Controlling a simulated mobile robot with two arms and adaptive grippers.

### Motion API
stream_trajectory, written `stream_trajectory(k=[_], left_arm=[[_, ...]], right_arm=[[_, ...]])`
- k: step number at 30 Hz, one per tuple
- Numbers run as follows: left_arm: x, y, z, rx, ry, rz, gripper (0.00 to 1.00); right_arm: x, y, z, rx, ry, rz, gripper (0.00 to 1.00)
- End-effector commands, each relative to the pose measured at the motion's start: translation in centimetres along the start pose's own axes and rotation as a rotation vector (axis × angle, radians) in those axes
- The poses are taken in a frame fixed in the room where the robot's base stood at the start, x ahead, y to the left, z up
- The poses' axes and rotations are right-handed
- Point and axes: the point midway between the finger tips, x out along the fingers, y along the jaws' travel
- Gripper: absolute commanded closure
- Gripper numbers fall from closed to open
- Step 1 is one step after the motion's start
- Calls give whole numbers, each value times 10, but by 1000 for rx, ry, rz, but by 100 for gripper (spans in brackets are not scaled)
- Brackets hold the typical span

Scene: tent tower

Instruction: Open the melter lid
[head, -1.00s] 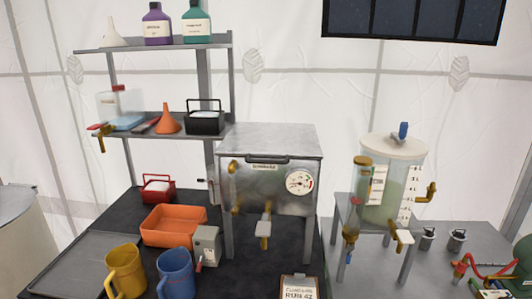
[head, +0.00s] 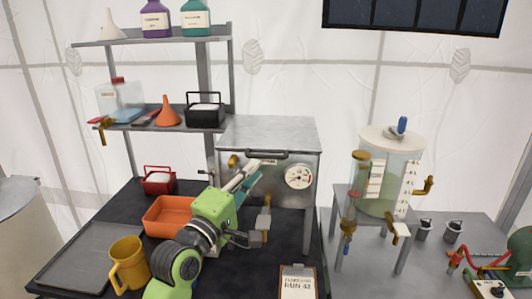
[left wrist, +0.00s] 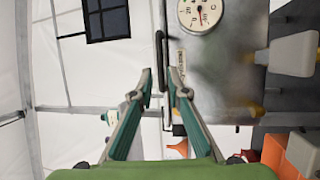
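The melter is a metal box on legs in the middle of the head view, with a round gauge (head: 299,177) on its front (head: 309,197). Its flat grey lid (head: 270,132) is shut, with a dark bar handle (head: 268,153) along the front edge. My left gripper (head: 257,168) reaches up in front of the melter, just below the handle. In the left wrist view the two fingers (left wrist: 160,82) are apart and empty. The dark handle (left wrist: 159,48) shows beyond and between the fingertips; no clear contact shows. My right gripper is in neither view.
A shelf (head: 165,130) with a funnel and bottles stands behind left. An orange tray (head: 166,214), a yellow mug (head: 127,262) and a clipboard (head: 298,282) are on the dark table. A clear tank (head: 390,165) stands right. The melter's tap (head: 263,222) sticks out near my gripper.

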Motion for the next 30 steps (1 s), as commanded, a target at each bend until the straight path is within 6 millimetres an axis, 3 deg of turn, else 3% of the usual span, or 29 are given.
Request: stream_trajectory(k=[6, 12, 24, 26, 30], left_arm=[[44, 2, 0, 2, -1, -3, 85], [66, 0, 0, 2, 0, -2, 85], [72, -1, 0, 2, -1, -2, 85], [72, -1, 0, 2, -1, -2, 98], [72, -1, 0, 3, -1, -2, 100]], right_arm=[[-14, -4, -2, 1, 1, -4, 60], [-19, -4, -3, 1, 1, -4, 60], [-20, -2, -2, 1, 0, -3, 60], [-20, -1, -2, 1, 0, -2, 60], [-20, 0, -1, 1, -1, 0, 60]])
